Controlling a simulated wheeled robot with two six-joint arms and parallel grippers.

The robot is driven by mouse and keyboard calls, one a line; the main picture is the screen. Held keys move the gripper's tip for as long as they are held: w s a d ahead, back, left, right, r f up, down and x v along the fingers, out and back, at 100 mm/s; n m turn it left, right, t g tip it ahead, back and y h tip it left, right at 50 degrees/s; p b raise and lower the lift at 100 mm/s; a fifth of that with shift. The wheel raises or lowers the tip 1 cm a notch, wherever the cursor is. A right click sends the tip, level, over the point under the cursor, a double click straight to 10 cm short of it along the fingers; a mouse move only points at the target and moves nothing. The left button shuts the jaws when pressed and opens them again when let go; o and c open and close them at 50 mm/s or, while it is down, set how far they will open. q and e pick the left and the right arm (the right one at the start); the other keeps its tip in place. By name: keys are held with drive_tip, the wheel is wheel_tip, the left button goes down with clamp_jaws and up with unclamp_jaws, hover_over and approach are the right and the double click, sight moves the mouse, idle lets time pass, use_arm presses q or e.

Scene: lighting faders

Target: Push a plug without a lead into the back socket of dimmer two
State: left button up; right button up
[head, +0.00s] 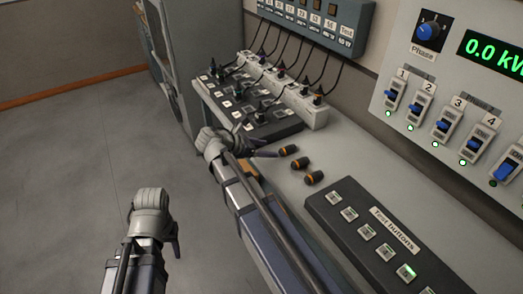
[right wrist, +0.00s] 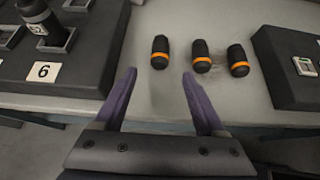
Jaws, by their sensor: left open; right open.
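Three loose black plugs with orange bands and no leads lie on the grey bench; in the head view they are the near plug (head: 313,178), middle plug (head: 300,163) and far plug (head: 287,150). They also show in the right wrist view as left (right wrist: 160,52), middle (right wrist: 201,57) and right (right wrist: 238,60). My right gripper (head: 262,139) is open and empty beside them; in its wrist view the leftmost plug lies just beyond the open fingers (right wrist: 158,78). A dark socket block (head: 262,127) and a pale strip with leads (head: 314,116) stand behind. Dimmer two's label is unreadable. My left gripper (head: 160,218) is open, empty, over the floor.
A test buttons box (head: 375,235) sits right of the plugs. A wall panel (head: 310,22) feeds several hanging black leads. A fader panel (head: 440,90) is at the right. Open floor lies left.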

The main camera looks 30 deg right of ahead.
sight(280, 151)
drive_tip(key=b+x, duration=0.2)
drive_tip(key=x, duration=0.4)
drive_tip(key=shift+a+b, duration=0.1)
drive_tip(key=shift+b, duration=0.3)
drive_tip(key=shift+b+x, duration=0.35)
drive_tip(key=shift+x, duration=0.5)
clamp_jaws()
drive_tip(key=shift+r, duration=0.1)
drive_tip(key=shift+r+p, duration=2.45)
drive_tip(key=shift+p, duration=0.05)
drive_tip(key=shift+r, duration=0.1)
